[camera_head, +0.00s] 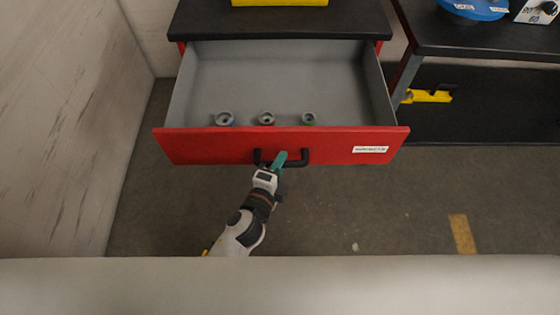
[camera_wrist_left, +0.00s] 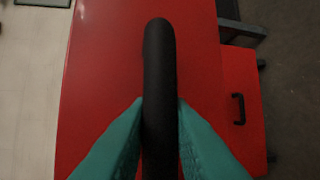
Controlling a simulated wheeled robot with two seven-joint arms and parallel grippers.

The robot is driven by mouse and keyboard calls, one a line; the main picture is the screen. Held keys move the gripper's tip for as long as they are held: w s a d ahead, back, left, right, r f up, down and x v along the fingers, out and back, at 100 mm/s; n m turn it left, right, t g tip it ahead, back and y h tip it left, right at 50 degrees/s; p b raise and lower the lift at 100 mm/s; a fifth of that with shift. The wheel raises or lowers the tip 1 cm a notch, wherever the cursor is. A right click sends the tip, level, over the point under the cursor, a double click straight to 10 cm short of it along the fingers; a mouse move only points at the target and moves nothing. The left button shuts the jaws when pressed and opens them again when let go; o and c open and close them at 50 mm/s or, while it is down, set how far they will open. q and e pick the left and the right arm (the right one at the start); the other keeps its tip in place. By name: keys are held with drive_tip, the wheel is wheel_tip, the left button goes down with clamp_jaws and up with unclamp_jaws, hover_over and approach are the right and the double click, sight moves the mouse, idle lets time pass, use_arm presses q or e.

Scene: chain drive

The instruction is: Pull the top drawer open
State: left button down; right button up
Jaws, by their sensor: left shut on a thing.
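The top drawer (camera_head: 240,148) has a red front and a grey inside, and it stands well out from the cabinet (camera_head: 280,23). Its black bar handle (camera_head: 302,159) is at the middle of the front. My left gripper (camera_head: 280,160) is at the handle, with its teal fingers shut on it. In the left wrist view the black handle (camera_wrist_left: 158,60) runs between the two teal fingers, against the red drawer front (camera_wrist_left: 100,80). Three small round grey parts sit in the drawer near its front: one at left (camera_head: 224,118), one in the middle (camera_head: 266,117), one at right (camera_head: 308,118). My right gripper is not in view.
A dark workbench (camera_head: 480,40) with a blue round object (camera_head: 474,8) stands at the right, and a yellow item (camera_head: 428,96) lies on its lower shelf. A pale wall (camera_head: 60,110) is close at the left. The floor (camera_head: 350,210) before the drawer is mostly clear.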

use_arm(q)
drive_tip(key=c, duration=1.3)
unclamp_jaws()
drive_tip(key=shift+b+v, duration=0.55)
drive_tip(key=shift+v, duration=5.4)
